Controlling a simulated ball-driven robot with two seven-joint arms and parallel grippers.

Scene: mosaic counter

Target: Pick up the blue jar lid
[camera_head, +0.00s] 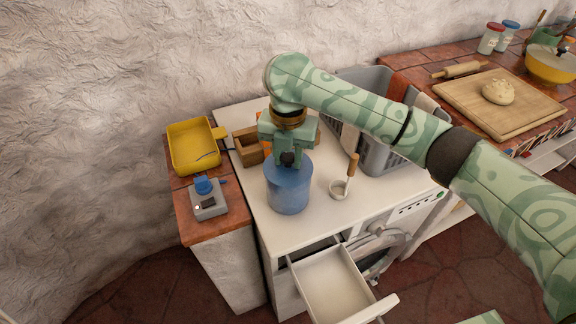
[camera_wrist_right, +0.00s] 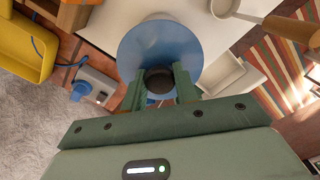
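The blue jar (camera_head: 288,190) stands upright on the white countertop. Its blue lid, with a dark round knob (camera_head: 288,158), fills the middle of the right wrist view (camera_wrist_right: 158,45). My right gripper (camera_head: 287,156) points down over the lid. Its two green fingers stand on either side of the knob, which also shows between them in the right wrist view (camera_wrist_right: 158,80). The fingers look open, close to the knob; contact is not clear. The lid's edge against the jar is hard to make out. My left gripper is out of view.
A white ladle with a wooden handle (camera_head: 351,167) is right of the jar. A grey basket (camera_head: 378,152) and wooden box (camera_head: 247,146) stand behind. A yellow tray (camera_head: 194,148) and grey device (camera_head: 208,204) are left. An open drawer (camera_head: 335,285) juts out below.

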